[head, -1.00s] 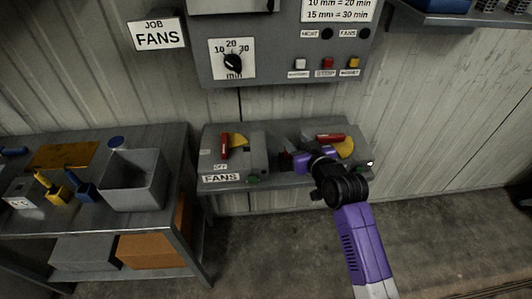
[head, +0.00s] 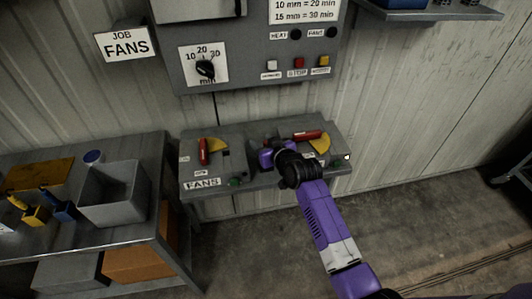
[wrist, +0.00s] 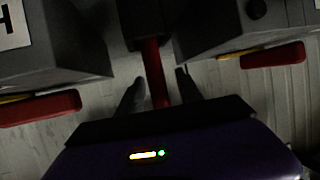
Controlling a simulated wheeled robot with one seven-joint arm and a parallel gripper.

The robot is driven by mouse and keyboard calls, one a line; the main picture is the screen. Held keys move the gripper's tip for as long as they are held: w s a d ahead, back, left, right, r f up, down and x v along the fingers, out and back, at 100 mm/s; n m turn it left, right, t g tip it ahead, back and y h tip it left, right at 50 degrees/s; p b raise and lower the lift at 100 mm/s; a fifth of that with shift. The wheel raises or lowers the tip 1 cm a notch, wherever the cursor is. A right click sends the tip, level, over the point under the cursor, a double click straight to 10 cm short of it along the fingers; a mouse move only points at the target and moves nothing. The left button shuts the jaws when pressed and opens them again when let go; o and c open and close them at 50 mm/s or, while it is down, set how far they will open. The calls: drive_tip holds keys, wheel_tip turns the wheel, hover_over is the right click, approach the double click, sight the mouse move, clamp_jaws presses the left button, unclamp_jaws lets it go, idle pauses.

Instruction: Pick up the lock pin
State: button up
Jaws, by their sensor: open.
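In the wrist view a red bar (wrist: 155,75), which looks like the lock pin, runs down from a dark block between the two grey boxes. My gripper (wrist: 158,92) is open, with one dark finger on each side of the bar. I cannot tell whether either finger touches it. In the head view my purple gripper (head: 271,156) is at the middle of the bench between the two switch boxes. Its fingertips and the pin are hidden or too small to make out there.
The left switch box has a red lever (head: 203,151) above a FANS label (head: 202,184). The right box has another red lever (head: 307,136). A side table at left holds a grey bin (head: 113,203). A control panel (head: 250,50) hangs above. Open floor lies at right.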

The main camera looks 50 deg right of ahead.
clamp_jaws()
idle(0.4)
